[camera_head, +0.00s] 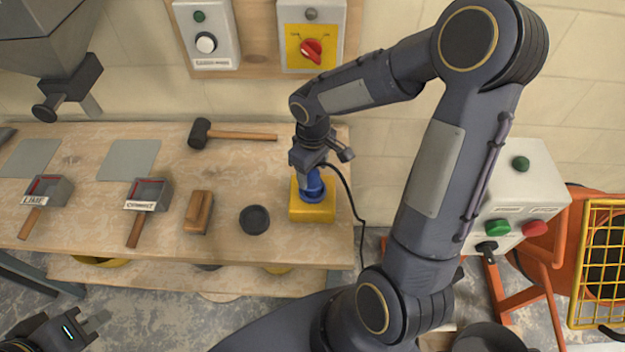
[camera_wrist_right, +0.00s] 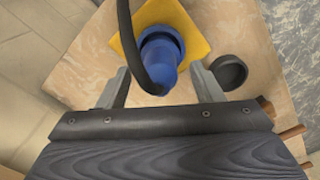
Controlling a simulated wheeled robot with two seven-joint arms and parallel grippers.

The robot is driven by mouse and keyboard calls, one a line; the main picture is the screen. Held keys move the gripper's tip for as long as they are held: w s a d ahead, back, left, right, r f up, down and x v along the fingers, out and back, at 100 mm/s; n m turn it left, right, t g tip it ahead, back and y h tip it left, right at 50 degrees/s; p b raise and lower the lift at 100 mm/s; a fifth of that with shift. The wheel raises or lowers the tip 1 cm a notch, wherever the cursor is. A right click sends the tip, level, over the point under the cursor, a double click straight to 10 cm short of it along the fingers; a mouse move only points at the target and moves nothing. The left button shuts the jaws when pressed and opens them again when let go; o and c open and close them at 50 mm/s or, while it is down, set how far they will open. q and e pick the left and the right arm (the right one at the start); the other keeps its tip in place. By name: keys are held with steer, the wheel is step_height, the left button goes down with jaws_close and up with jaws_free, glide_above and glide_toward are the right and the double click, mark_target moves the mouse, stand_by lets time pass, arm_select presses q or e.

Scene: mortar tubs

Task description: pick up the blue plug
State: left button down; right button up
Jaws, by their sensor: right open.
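The blue plug (camera_head: 313,184) stands in the yellow base (camera_head: 312,210) near the right end of the bench. A black cable runs from it. My right gripper (camera_head: 320,165) is just above the plug, pointing down, with its jaws open. In the right wrist view the plug (camera_wrist_right: 160,62) lies ahead, between and beyond the two open fingers (camera_wrist_right: 162,88). The cable crosses in front of the plug there. I cannot tell whether a finger touches it. My left gripper (camera_head: 97,325) is at the bottom left, away from the bench top, its fingers apart and empty.
A black round cap (camera_head: 255,219), a wooden float (camera_head: 198,212), two labelled scoops (camera_head: 148,195) and a mallet (camera_head: 235,134) lie on the bench (camera_head: 90,220). A control box (camera_head: 515,195) and an orange machine frame stand at right. Switch boxes hang on the wall.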

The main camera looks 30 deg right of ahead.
jaws_close()
stand_by(0.3)
steer(key=shift+r, duration=0.15)
